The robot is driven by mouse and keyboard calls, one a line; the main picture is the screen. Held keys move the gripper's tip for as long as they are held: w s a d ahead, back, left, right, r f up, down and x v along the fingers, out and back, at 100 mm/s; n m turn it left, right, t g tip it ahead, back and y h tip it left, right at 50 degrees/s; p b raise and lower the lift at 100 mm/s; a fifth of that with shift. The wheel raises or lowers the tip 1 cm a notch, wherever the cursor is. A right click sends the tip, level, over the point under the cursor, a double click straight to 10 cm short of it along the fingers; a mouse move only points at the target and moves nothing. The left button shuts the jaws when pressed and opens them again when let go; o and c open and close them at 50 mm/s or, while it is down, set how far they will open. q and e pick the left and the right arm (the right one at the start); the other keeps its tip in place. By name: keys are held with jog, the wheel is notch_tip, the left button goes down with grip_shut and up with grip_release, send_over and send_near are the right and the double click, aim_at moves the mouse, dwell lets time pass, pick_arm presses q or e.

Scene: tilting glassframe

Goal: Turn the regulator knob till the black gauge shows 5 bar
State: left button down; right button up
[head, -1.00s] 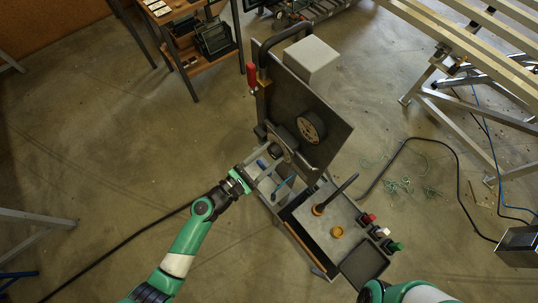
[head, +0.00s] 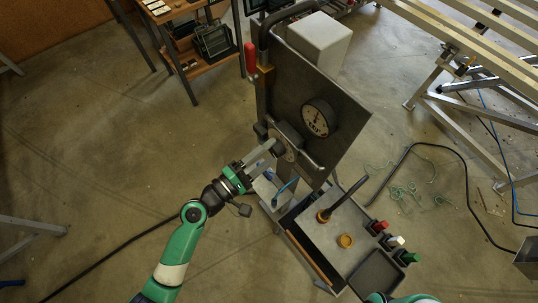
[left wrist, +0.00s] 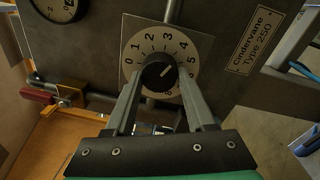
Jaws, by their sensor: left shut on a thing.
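The regulator knob (left wrist: 159,74) is black, on a pale dial (left wrist: 187,68) with numbers. Its white mark points to the upper right, roughly toward 4 to 5. My left gripper (left wrist: 160,80) is shut on the knob, one finger on each side; in the head view the left gripper (head: 270,150) reaches the panel from the left. The black gauge (head: 317,118) has a pale face and sits above the knob on the panel. In the left wrist view the gauge (left wrist: 60,8) is cut off at the top; its reading is too small to tell. My right gripper is out of view.
The dark panel (head: 345,105) stands over a grey cart top (head: 345,215) with a black upright lever (head: 345,198) and red, white and green buttons (head: 395,241). A red handle (head: 250,60) is at the panel's left edge. Floor left of the cart is mostly clear.

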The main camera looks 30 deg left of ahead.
pick_arm(q)
jog(key=m+b, duration=0.2)
jog(key=m, duration=0.2)
jog(key=shift+m+b, duration=0.3)
jog(key=shift+b, duration=0.1)
jog(key=shift+r+m+h+b, duration=0.1)
jog(key=shift+m+h+b, duration=0.2)
jog(key=shift+m+b, duration=0.55)
jog(key=shift+m, duration=0.35)
jog(key=shift+c, duration=1.3)
grip_release()
jog(key=shift+a, duration=0.1)
jog(key=v, duration=1.1)
jog(key=shift+s, duration=0.3)
